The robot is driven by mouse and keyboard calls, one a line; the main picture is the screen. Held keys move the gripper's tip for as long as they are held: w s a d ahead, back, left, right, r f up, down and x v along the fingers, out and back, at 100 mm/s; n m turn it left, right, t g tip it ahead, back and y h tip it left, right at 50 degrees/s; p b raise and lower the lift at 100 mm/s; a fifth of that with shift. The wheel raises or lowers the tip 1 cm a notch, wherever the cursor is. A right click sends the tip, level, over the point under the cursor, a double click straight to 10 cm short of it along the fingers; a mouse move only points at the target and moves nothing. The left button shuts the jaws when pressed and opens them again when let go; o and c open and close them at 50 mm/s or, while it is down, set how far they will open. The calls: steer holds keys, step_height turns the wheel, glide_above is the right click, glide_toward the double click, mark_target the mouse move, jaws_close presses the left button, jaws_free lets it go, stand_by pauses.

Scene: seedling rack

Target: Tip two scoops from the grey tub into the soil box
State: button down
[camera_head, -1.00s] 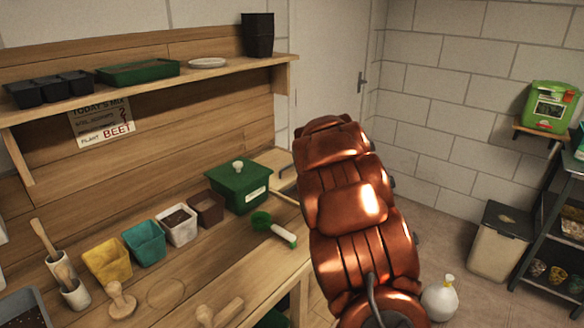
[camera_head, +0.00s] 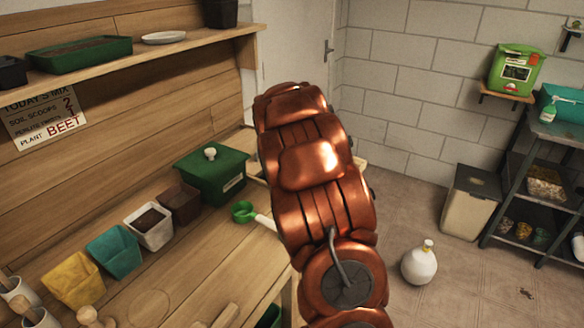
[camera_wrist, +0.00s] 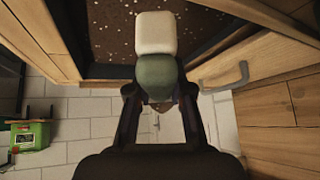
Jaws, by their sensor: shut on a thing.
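My gripper (camera_wrist: 160,103) is shut on a green-and-white tool (camera_wrist: 157,35), seen in the wrist view. Its green rounded part is between the fingers and its pale blocky part points away; the rest is hidden. Beyond it is a dark-rimmed container with dark, pale-specked contents (camera_wrist: 110,32); whether the tool touches it I cannot tell. In the head view my arm hides the gripper. A green scoop (camera_head: 243,212) with a pale handle lies on the bench there. I cannot make out which container is the grey tub or the soil box.
A green lidded box (camera_head: 205,180) and brown, white, teal and yellow pots stand along the bench (camera_head: 185,262). A sign (camera_head: 45,118) hangs behind. A white jug-like bottle (camera_head: 419,265) and a pale bin (camera_head: 467,205) stand on the floor by a dark rack (camera_head: 520,200). Floor between is open.

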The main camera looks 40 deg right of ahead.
steer(key=shift+w+r+m+t+y+b, duration=0.1)
steer(key=shift+r+m+t+y+b, duration=0.25)
steer(key=shift+m+t+y+b, duration=0.95)
steer(key=r+t+y+b, duration=0.1)
steer(key=b, duration=0.2)
steer(key=shift+d+t+y+b, duration=0.15)
steer(key=shift+t+y+b, duration=0.15)
steer(key=shift+y+b, duration=0.1)
steer(key=shift+d+r+m+t+y+b, duration=0.2)
steer(key=shift+m+t+y+b, duration=0.15)
steer(key=shift+m+t+b, duration=0.2)
steer(key=shift+d+r+m+t+y+b, duration=0.2)
steer(key=shift+m+t+y+b, duration=0.2)
steer(key=shift+m+b, duration=0.2)
steer(key=shift+d+r+m+t+y+b, duration=0.15)
steer(key=shift+r+m+t+y+b, duration=0.2)
steer(key=shift+m+t, duration=0.3)
steer(key=shift+d+r+m+t+b, duration=0.1)
steer(key=shift+d+m+t+b, duration=0.05)
steer(key=shift+m+t+b, duration=0.4)
